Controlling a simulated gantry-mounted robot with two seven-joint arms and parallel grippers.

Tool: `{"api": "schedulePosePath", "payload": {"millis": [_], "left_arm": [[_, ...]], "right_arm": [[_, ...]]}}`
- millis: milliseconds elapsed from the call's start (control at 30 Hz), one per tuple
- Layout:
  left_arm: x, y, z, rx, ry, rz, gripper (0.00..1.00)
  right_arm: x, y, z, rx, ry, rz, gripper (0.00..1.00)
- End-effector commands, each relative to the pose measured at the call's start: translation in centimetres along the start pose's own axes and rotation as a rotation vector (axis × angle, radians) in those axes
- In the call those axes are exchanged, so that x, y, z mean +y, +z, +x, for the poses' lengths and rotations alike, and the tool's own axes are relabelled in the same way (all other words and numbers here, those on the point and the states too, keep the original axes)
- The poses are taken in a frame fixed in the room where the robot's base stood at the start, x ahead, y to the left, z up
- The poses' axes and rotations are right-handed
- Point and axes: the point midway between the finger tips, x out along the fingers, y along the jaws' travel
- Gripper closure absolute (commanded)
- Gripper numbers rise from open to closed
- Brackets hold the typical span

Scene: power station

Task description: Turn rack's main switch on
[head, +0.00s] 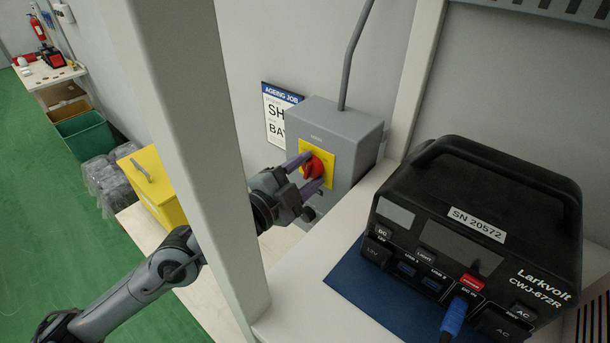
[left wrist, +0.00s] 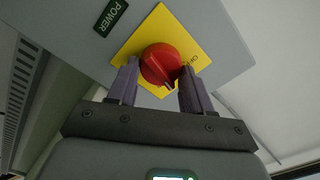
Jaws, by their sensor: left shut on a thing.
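The rack's main switch is a red rotary knob (head: 313,167) on a yellow plate (head: 329,155), on the front of a grey wall box (head: 345,125). My left gripper (head: 308,170) reaches it from the left, its two purple fingers on either side of the knob and shut on it. In the left wrist view the red knob (left wrist: 161,65) sits between the fingers (left wrist: 157,82), below a "POWER" label (left wrist: 110,17). Lettering on the yellow plate (left wrist: 150,28) is partly hidden, so I cannot tell the knob's setting. My right gripper is not in view.
A black Larkvolt power unit (head: 480,210) with a blue plug (head: 453,318) stands on a blue mat (head: 375,300) at the right. A pale rack post (head: 195,120) stands left of the switch box, close to my left arm.

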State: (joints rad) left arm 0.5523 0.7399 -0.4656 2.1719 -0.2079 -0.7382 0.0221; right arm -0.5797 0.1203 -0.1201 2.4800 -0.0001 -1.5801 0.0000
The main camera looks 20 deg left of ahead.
Motion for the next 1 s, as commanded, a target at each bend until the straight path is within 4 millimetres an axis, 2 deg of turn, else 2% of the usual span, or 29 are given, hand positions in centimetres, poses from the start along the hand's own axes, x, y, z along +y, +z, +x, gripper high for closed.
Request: {"api": "schedulePosePath", "payload": {"millis": [500, 700, 1000], "left_arm": [[0.4, 0.2, 0.0, -0.002, 0.001, 0.441, 0.81], [0.4, 0.2, 0.0, -0.002, 0.001, 0.543, 0.81], [0.3, 0.2, 0.0, -0.003, 0.002, 0.605, 0.81]], "right_arm": [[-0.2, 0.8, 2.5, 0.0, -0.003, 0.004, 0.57], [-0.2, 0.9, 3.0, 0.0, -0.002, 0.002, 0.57], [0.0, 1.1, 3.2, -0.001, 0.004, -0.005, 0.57]]}}
